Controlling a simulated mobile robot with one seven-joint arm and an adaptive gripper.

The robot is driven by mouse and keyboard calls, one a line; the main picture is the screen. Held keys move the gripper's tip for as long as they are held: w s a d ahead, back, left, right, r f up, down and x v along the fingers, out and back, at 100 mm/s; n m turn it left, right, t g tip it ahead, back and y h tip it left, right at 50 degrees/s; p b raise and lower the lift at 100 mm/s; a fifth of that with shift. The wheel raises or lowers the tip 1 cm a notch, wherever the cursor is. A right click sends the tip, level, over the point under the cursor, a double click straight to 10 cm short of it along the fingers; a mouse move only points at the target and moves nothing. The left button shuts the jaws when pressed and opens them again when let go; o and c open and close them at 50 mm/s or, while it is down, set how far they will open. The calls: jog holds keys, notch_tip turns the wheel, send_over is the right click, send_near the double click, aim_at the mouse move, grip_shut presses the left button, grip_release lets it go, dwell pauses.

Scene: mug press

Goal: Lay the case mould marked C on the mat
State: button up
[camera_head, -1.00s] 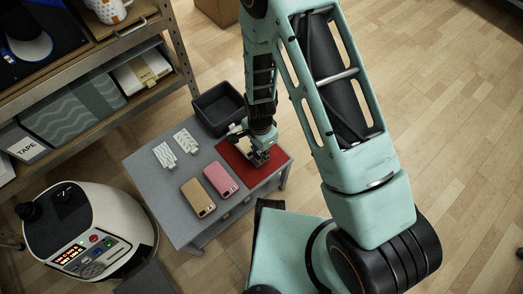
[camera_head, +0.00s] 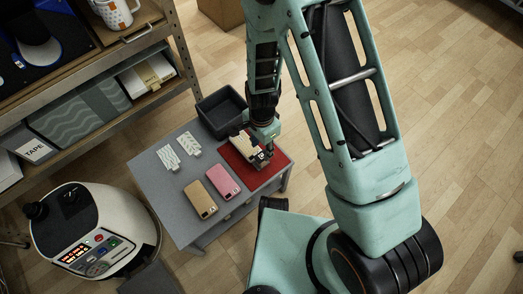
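The red mat (camera_head: 272,174) lies at the right end of the grey table. A pale case-shaped piece (camera_head: 244,148) is at the mat, beside and partly behind my gripper (camera_head: 267,153). I cannot read a letter on it, nor tell if it touches the mat. My gripper is low over the mat, at the right of this piece; its fingers are too small to show if they are open or hold it. A tan case (camera_head: 200,199) and a pink case (camera_head: 222,182) lie on the table, left of the mat.
Two white patterned pieces (camera_head: 167,157) (camera_head: 190,145) lie at the table's back left. A dark open bin (camera_head: 220,110) stands behind the mat. A white machine with buttons (camera_head: 91,228) stands left of the table. Shelves (camera_head: 100,95) rise behind. The table's front left is bare.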

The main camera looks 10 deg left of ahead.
notch_tip(320, 180, up, 6)
jog(key=shift+f+p, duration=0.25)
jog(key=shift+p, duration=0.4)
